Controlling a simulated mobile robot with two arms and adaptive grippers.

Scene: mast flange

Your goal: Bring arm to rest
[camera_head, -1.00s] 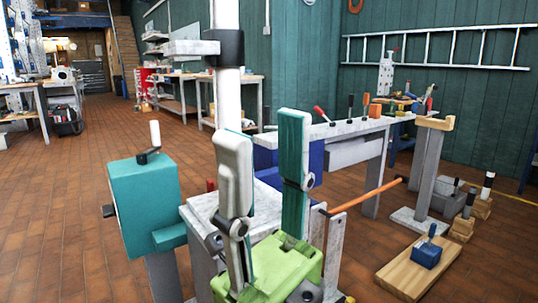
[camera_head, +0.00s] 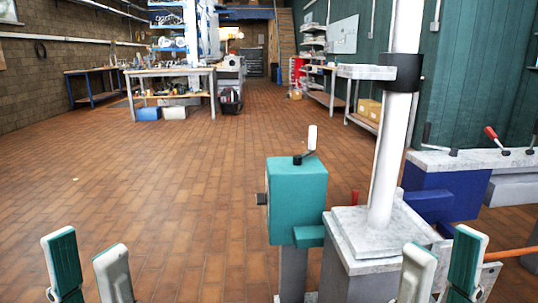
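My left gripper (camera_head: 85,243) is at the lower left of the head view. Its two pale, teal-backed fingers stand apart, pointing up, with only tiled floor between them. My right gripper (camera_head: 445,242) is at the lower right with its fingers also apart, and I see nothing held between them. It appears in front of the grey block base (camera_head: 352,246) that carries the white mast (camera_head: 392,150). A black collar (camera_head: 401,72) sits around the mast. The arms below both grippers are cut off by the frame's bottom edge.
A teal box with a crank (camera_head: 297,200) stands left of the mast. A blue-sided bench (camera_head: 455,182) with levers is at the right. Workbenches (camera_head: 172,75) stand far back. The tiled floor (camera_head: 170,190) at left and centre is clear.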

